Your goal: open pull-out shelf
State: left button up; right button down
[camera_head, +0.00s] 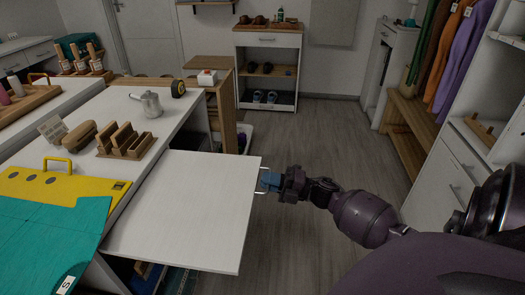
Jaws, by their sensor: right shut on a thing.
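The pull-out shelf is a flat white board (190,205) that extends out to the right from the white cabinet on the left, below its worktop. A thin metal handle is on the shelf's right edge. My right gripper (268,182), with blue fingers, is shut on this handle, and its arm reaches in from the right. The fingers partly hide the handle. My left gripper is not in view.
A white shoe cabinet (268,38) stands at the back. The wooden floor (320,135) right of the shelf is clear.

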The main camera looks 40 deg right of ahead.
jog(key=c, duration=1.3)
grip_release()
jog(key=shift+o, duration=0.2)
jog(key=v, duration=1)
jog(key=shift+s+d, duration=0.25)
jog(key=shift+d, duration=0.05)
jog(key=shift+f, duration=0.15)
